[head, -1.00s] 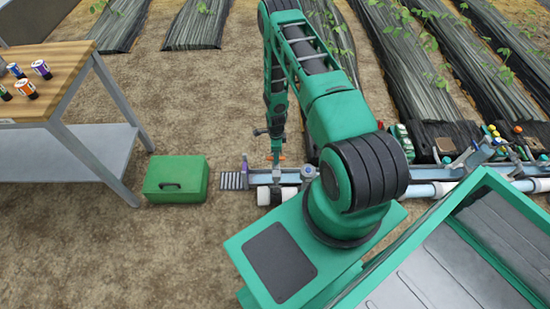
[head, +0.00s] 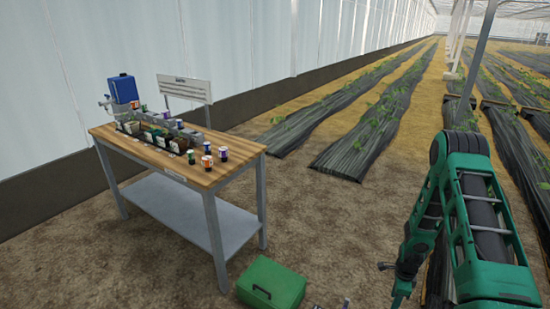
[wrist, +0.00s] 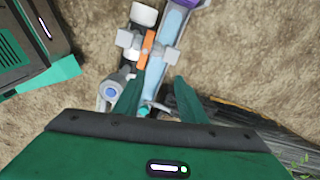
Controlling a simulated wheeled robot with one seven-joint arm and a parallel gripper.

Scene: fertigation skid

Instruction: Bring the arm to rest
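My green arm stands at the right of the head view, raised at the elbow, with its forearm hanging down. My gripper (head: 397,292) is low at the end of it, near the bottom edge of the head view. In the wrist view my gripper (wrist: 158,95) shows two green fingers spread apart, with nothing held between them. Beyond the fingertips lies a pipe assembly with a light blue pipe (wrist: 174,30), an orange piece (wrist: 147,48) and grey clamps. I cannot tell how far the fingertips are from it.
A wooden-topped bench (head: 215,178) with jars and small containers stands at the left. A green case (head: 271,285) lies on the soil in front of it. Black-covered plant rows (head: 360,140) run back. Bare soil lies between the bench and my arm.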

